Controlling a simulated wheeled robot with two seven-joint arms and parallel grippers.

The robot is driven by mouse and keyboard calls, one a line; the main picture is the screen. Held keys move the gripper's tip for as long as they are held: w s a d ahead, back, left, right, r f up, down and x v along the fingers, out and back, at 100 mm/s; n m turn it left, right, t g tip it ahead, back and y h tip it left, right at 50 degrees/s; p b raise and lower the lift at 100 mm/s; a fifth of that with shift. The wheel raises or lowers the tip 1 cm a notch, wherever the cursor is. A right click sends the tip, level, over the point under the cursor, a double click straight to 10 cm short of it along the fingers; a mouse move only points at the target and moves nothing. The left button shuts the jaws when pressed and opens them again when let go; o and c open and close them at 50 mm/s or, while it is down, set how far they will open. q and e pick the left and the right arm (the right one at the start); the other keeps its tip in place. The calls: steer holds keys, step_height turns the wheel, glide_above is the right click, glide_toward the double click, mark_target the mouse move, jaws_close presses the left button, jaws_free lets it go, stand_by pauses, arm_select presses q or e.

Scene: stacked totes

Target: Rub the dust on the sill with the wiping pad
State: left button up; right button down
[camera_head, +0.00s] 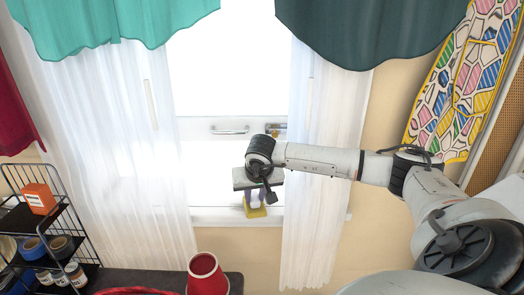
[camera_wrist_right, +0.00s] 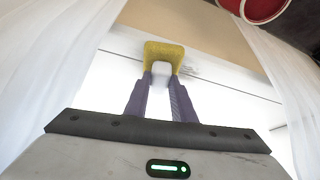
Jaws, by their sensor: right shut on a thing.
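The wiping pad (camera_head: 257,212) is yellow with a pale handle, and hangs below my right gripper (camera_head: 254,197) in the head view. In the right wrist view my right gripper (camera_wrist_right: 162,78) is shut on the pad's pale handle, with the yellow pad (camera_wrist_right: 152,49) beyond the fingertips. The pad is over the white window sill (camera_head: 213,217), near its front edge; I cannot tell if it touches. Faint grey dust (camera_wrist_right: 191,71) shows on the sill just right of the pad in the right wrist view. My left gripper is not in view.
Sheer white curtains hang left (camera_head: 120,150) and right (camera_head: 322,215) of the window. A red tapered container (camera_head: 206,274) stands on a dark surface below the sill. A wire shelf (camera_head: 75,235) with an orange box (camera_head: 38,198) and jars is at left.

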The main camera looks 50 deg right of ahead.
steer(key=shift+w+a, duration=1.2)
steer(key=shift+w, duration=0.25)
steer(key=shift+w+a, duration=1.2)
steer(key=shift+w, duration=0.25)
steer(key=shift+r, duration=0.1)
step_height(320, 180, up, 6)
steer(key=p, duration=0.5)
step_height(320, 180, up, 3)
steer(key=p, duration=0.2)
steer(key=shift+p, duration=0.35)
